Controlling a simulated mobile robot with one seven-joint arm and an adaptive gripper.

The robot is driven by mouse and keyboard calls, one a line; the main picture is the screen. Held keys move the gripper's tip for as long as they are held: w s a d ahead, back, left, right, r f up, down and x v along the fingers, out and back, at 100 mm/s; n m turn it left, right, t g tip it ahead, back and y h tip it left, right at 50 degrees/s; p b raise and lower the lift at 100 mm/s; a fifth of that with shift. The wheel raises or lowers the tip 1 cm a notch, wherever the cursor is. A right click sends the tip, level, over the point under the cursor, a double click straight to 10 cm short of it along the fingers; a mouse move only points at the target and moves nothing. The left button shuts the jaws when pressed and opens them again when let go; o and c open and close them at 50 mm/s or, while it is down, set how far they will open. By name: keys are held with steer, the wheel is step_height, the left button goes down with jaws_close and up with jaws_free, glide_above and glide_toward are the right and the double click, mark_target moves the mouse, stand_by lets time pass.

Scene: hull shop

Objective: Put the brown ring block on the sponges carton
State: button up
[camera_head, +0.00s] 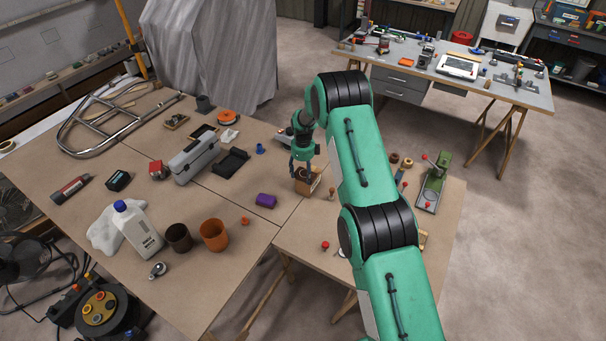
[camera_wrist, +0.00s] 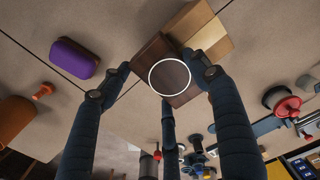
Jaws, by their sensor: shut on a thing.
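The brown ring block (camera_wrist: 152,55) is dark brown with a pale ring on its face. My gripper (camera_wrist: 158,63) is shut on it, with fingers on both sides and a further finger below in the wrist view. The tan sponges carton (camera_wrist: 212,38) lies right behind the block in that view, partly covered by it and a finger. In the head view, my gripper (camera_head: 303,166) points down over the carton (camera_head: 303,187) near the inner edge of the right table. The block is mostly hidden there. I cannot tell whether block and carton touch.
A green press (camera_head: 433,185) stands to the right. A red knob (camera_head: 325,245) is in front. Some table top left of the carton is bare.

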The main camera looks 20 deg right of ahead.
mark_target(303, 174)
steer(key=shift+f, duration=0.2)
steer(key=o, duration=1.2)
steer(key=shift+r, duration=0.1)
steer(key=shift+r, duration=0.15)
step_height(303, 174, up, 12)
steer(key=b, duration=0.1)
steer(key=shift+r, duration=0.1)
